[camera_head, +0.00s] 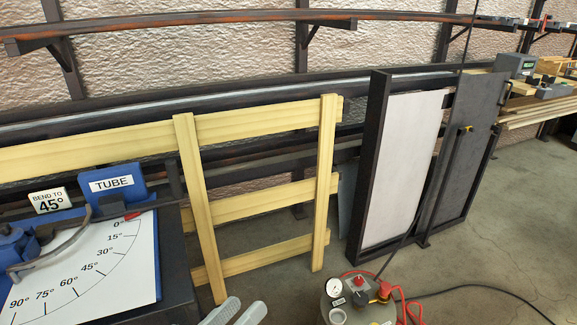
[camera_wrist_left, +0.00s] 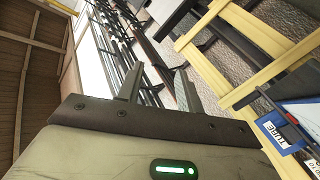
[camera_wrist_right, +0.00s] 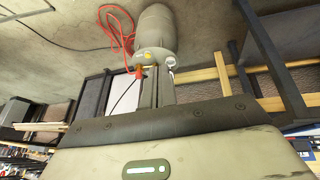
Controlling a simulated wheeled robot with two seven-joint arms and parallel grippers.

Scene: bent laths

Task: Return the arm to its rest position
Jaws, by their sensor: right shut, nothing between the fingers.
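My left gripper (camera_head: 235,312) shows at the bottom edge of the head view, with its two pale fingertips apart. In the left wrist view its fingers (camera_wrist_left: 158,88) also stand apart with nothing between them. It is to the right of the bending bench and clear of it. My right gripper is out of the head view. In the right wrist view its fingers (camera_wrist_right: 157,88) are together and hold nothing. Beyond them are the grey pressure tank (camera_wrist_right: 155,32) and the floor. A bent grey tube (camera_head: 62,243) lies at the bender on the bench.
A wooden lath fence (camera_head: 190,180) stands behind. The tank (camera_head: 352,300) with red hoses is at bottom centre. A dark-framed panel (camera_head: 402,165) stands right; floor there is free.

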